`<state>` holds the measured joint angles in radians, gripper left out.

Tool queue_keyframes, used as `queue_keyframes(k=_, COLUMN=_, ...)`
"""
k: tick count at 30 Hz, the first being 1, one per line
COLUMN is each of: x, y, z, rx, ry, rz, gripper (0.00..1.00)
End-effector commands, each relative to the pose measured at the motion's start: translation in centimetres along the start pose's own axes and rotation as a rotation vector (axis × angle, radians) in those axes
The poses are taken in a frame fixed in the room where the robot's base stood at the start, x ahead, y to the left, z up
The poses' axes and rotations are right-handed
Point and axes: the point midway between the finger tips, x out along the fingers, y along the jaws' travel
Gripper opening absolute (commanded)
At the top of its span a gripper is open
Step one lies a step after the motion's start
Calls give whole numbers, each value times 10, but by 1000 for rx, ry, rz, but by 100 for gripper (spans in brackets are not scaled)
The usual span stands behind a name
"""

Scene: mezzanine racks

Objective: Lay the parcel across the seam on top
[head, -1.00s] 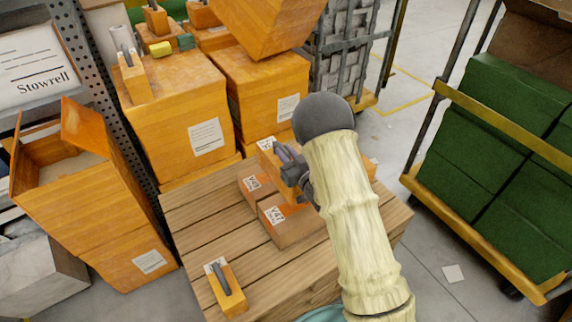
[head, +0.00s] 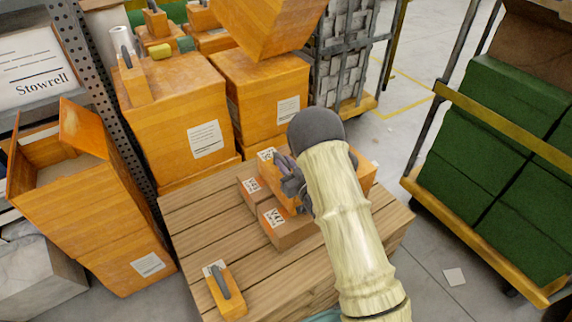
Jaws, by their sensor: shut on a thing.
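An orange parcel (head: 269,166) with a white label is held in my gripper (head: 291,182), which is shut on it. My wrist and arm hide much of it; its right end shows beyond the arm. It is over two brown-orange boxes standing side by side on the wooden pallet. One is the box with a label at the back left (head: 259,198); the other is the box labelled V47 (head: 288,232) at the front. The seam between them is partly hidden by the gripper and parcel. I cannot tell whether the parcel touches their tops.
The pallet (head: 190,215) has bare slats at left and front, with a small orange block with a grey handle (head: 227,293) near its front edge. Large cartons (head: 180,115) stand behind, an open carton (head: 85,210) at left. A cart with green boxes (head: 485,150) is at right.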

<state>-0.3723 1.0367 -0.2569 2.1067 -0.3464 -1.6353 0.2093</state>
Motion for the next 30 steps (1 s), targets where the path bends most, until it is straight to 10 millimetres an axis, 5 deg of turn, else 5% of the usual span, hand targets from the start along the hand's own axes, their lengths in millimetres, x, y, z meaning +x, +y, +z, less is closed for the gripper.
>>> queue_keyframes(k=7, x=0, y=0, z=5, rx=-1, ry=4, rz=0, gripper=0)
queue_keyframes(k=8, x=0, y=0, z=6, rx=0, ry=0, rz=0, gripper=24)
queue_keyframes(k=11, x=0, y=0, z=5, rx=0, ry=0, rz=0, gripper=40)
queue_keyframes(k=25, x=0, y=0, z=-7, rx=-1, ry=0, rz=-1, gripper=40)
queue_keyframes(k=30, x=-30, y=1, z=-3, rx=2, ry=-4, rz=3, gripper=40)
